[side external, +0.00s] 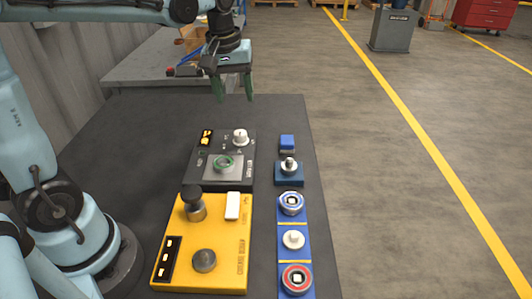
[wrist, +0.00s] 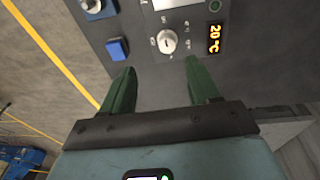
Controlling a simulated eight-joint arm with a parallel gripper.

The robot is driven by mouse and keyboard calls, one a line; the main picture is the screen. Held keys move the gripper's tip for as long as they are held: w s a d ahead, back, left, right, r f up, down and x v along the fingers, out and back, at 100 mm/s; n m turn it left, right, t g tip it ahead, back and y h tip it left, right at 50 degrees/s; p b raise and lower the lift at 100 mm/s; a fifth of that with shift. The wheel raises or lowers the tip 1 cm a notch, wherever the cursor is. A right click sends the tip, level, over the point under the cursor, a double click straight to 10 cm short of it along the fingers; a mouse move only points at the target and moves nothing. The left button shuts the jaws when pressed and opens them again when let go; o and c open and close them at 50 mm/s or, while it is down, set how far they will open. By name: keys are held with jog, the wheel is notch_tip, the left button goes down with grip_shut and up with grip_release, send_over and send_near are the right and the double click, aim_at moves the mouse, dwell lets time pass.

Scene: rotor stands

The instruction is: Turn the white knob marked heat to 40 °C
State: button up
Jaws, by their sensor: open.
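The white knob (side external: 240,137) sits on the back right of a dark panel (side external: 217,180). In the wrist view the white knob (wrist: 167,41) is near the top centre, with small scale marks around it. A display (wrist: 214,39) beside it reads 20 °C in orange. My gripper (side external: 235,98) is open and empty, above and behind the dark panel in the side view. In the wrist view its green fingers (wrist: 160,84) point toward the knob, which lies beyond and between the tips, apart from them.
A blue square button (wrist: 118,48) is left of the knob in the wrist view. A yellow panel (side external: 224,250) with a dark lever and round knob stands in front of the dark panel. Blue button units (side external: 293,260) line the table's right side. The table (side external: 150,130) is bare behind.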

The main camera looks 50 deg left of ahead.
aim_at(240, 132)
jog(key=w+a+f+n, duration=0.1)
jog(key=f, duration=0.3)
jog(key=w+f+n+g, duration=0.1)
jog(key=f, duration=0.4)
jog(key=w+a+f, duration=0.1)
jog(key=f, duration=0.3)
jog(key=shift+a+f+n+g, duration=0.25)
jog(key=shift+a+n+g, duration=0.05)
jog(key=shift+a+n, duration=0.1)
jog(key=c, duration=1)
jog(key=shift+c, duration=0.2)
